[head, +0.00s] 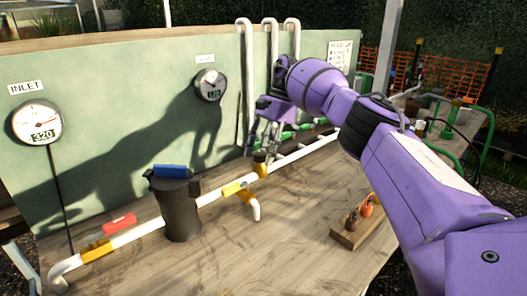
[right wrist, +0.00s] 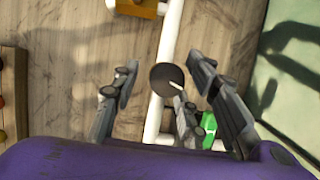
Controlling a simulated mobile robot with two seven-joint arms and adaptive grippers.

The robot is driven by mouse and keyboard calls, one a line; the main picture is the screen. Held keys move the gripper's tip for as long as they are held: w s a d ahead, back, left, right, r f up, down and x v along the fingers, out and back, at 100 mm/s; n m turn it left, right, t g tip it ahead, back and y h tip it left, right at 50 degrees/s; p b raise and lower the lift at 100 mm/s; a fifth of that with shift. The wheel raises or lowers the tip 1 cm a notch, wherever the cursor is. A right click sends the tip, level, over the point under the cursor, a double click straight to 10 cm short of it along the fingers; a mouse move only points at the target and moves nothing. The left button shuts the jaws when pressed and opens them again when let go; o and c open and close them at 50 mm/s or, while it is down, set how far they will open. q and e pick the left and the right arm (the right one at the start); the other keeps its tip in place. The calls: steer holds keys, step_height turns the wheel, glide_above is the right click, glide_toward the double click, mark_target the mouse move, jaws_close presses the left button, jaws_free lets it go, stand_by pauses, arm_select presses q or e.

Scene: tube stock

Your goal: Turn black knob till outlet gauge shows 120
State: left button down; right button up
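The black knob (right wrist: 167,80) is a round disc with a pale pointer mark in the right wrist view. In the head view the knob (head: 259,157) sits on a brass fitting on the white pipe, partly behind my fingers. My right gripper (right wrist: 168,84) is open, its fingers on either side of the knob with gaps showing. In the head view the right gripper (head: 262,149) hangs fingers down over the knob. The outlet gauge (head: 210,85) has a small readout too blurred to read surely. The inlet gauge (head: 37,120) reads 320. My left gripper is out of view.
A black canister (head: 176,205) with a blue top stands on the pipe (head: 216,196). A wooden rack (head: 353,228) stands at the right. The front of the table is clear.

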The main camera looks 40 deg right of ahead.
mark_target(263, 154)
steer(key=shift+r, duration=0.1)
steer(key=shift+r, duration=0.1)
step_height(263, 154, up, 10)
stand_by(0.3)
